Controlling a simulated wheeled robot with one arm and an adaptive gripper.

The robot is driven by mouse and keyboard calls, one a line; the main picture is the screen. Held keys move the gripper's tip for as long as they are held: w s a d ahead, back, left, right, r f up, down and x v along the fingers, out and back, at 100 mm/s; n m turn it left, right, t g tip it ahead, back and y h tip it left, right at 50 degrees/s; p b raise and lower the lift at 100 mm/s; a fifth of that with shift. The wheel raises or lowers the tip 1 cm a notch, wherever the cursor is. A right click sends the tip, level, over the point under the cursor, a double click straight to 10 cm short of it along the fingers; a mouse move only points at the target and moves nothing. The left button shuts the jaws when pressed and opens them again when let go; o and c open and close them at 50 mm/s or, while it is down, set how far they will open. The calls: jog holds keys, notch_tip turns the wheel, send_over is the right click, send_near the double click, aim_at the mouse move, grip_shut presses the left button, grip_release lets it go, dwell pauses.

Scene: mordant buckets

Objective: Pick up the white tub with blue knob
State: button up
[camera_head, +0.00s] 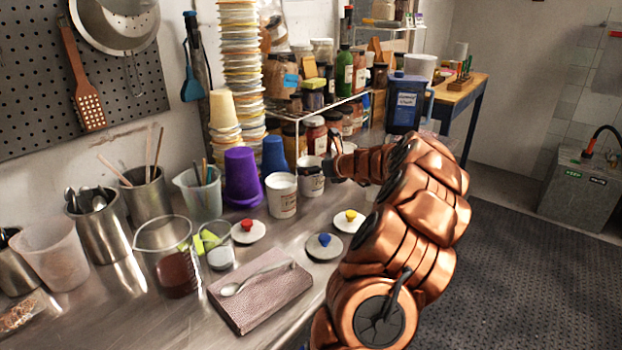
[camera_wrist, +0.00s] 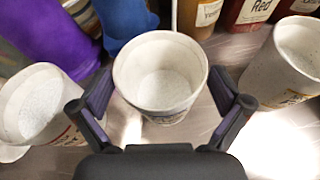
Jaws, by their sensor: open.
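Three open white tubs show in the wrist view: a left one (camera_wrist: 28,108), a middle one (camera_wrist: 160,112) and a right one (camera_wrist: 292,60). None carries a lid or knob. A lid with a blue knob (camera_head: 324,246) lies apart on the counter. In the head view the left tub (camera_head: 283,200) stands clear and the middle tub (camera_head: 309,183) is partly covered by my gripper (camera_head: 327,167). In the wrist view my gripper (camera_wrist: 160,92) is open, with its fingers on either side of the middle tub. Contact cannot be told.
Lids with a red knob (camera_head: 248,231) and a yellow knob (camera_head: 348,221) lie nearby on the steel counter. A purple cup (camera_head: 241,178) and a blue cup (camera_head: 274,157) stand behind the tubs. Labelled jars (camera_head: 316,135) crowd the back. A spoon lies on a brown book (camera_head: 262,297) in front.

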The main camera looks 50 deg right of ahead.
jog(key=shift+w+d+f, duration=0.1)
jog(key=shift+w+f, duration=0.1)
jog(key=shift+w, duration=0.4)
jog(key=c, duration=1)
